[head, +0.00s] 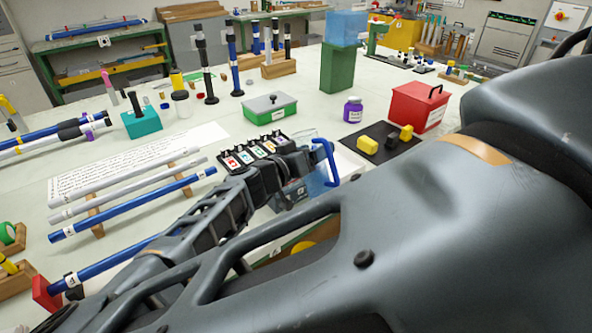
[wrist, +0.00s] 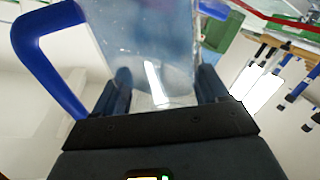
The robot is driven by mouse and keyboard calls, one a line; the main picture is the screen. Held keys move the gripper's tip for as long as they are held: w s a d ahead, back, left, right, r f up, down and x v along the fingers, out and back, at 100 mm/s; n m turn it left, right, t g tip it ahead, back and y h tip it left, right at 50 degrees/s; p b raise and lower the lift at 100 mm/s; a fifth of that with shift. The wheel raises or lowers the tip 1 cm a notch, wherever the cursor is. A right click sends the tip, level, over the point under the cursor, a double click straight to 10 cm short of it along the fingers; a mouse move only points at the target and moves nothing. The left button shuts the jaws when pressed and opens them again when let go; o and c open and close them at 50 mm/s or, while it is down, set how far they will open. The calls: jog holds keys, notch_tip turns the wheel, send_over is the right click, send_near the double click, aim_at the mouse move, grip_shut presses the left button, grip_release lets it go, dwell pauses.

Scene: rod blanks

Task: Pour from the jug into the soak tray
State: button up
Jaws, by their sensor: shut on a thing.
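The jug is clear with a blue handle (head: 325,163). In the head view most of its body is behind my gripper (head: 298,175). The wrist view shows the clear jug body (wrist: 150,45) between the two dark fingers of my gripper (wrist: 160,88), with the blue handle at the left. My gripper is shut on the jug, which is above the bench; its exact tilt and how full it is are unclear. I cannot identify the soak tray for certain; a green-edged container (head: 290,243) shows partly behind my arm, with something yellow in it.
A black rack of labelled slots (head: 255,150) stands just behind my gripper. A green box (head: 270,108), a purple jar (head: 353,109), a red box (head: 418,105) and a black mat (head: 375,152) with yellow blocks lie beyond. Rods (head: 130,207) lie at the left.

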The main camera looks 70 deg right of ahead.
jog(key=shift+s+n+p, duration=0.1)
jog(key=shift+n+p, duration=0.7)
jog(key=shift+p, duration=0.6)
dwell(0.6)
jog(key=shift+a+f+y, duration=0.1)
jog(key=shift+y, duration=0.2)
jog(key=shift+f+n, duration=0.1)
jog(key=shift+n, duration=0.3)
jog(key=shift+s+f+n+g, duration=0.1)
jog(key=shift+f+n+g, duration=0.05)
jog(key=shift+n+g, duration=0.15)
dwell(0.7)
jog(key=shift+f+n, duration=0.1)
jog(key=shift+n, duration=0.2)
jog(key=shift+f+n+y, duration=0.2)
jog(key=shift+n+y, duration=0.1)
dwell(0.6)
